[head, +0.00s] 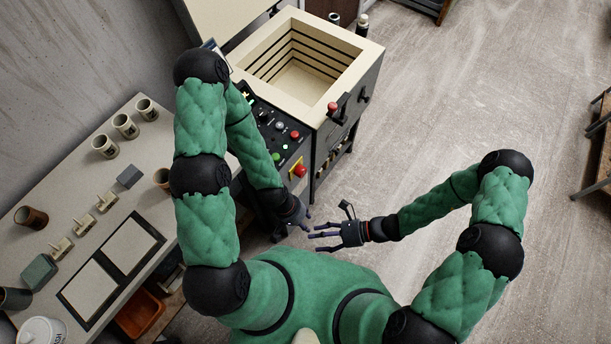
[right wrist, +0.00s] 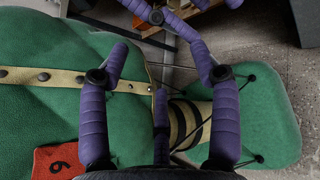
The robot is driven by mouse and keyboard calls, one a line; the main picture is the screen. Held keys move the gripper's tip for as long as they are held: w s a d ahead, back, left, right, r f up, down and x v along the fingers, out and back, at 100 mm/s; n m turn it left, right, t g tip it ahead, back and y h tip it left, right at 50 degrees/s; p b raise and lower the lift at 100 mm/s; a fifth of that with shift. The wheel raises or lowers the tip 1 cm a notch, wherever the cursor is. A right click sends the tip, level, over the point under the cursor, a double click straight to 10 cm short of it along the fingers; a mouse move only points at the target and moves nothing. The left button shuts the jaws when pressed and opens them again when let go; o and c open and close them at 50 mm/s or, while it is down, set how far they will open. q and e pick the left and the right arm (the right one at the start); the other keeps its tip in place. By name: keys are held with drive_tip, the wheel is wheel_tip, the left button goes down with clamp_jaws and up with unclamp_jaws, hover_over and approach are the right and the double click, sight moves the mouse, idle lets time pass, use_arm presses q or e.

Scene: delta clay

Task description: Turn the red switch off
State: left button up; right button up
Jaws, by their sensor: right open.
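The control panel (head: 270,125) on the kiln's side carries several small buttons and knobs. A red round control (head: 295,134) sits at its right edge, and a green one (head: 276,159) glows lower down. A larger red mushroom button (head: 299,171) stands on a yellow plate below. I cannot tell which is the red switch or its position. My left gripper (head: 304,221) hangs below the panel, apart from these controls; its opening is unclear. My right gripper (head: 322,238) is open and empty beside it, in front of my body. Its purple fingers also show in the right wrist view (right wrist: 155,70).
A workbench (head: 90,180) at left holds mugs (head: 125,124), stamps and framed slabs. An orange bin (head: 139,313) is below it.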

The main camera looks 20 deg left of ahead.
drive_tip(key=w+a+m+t+y+b, duration=0.1)
drive_tip(key=w+a+m+t+y, duration=0.15)
drive_tip(key=w+m+t, duration=0.35)
drive_tip(key=m+t, duration=0.6)
drive_tip(key=m, duration=0.1)
approach(304, 173)
drive_tip(key=shift+y, duration=0.35)
drive_tip(key=b+x, duration=0.1)
drive_tip(key=x, duration=0.2)
drive_tip(key=b+x, duration=0.1)
drive_tip(key=x, duration=0.2)
drive_tip(key=b+x, duration=0.1)
drive_tip(key=x, duration=0.2)
drive_tip(key=shift+w+a+f, duration=0.2)
drive_tip(key=shift+f, duration=0.15)
drive_tip(key=c, duration=1.1)
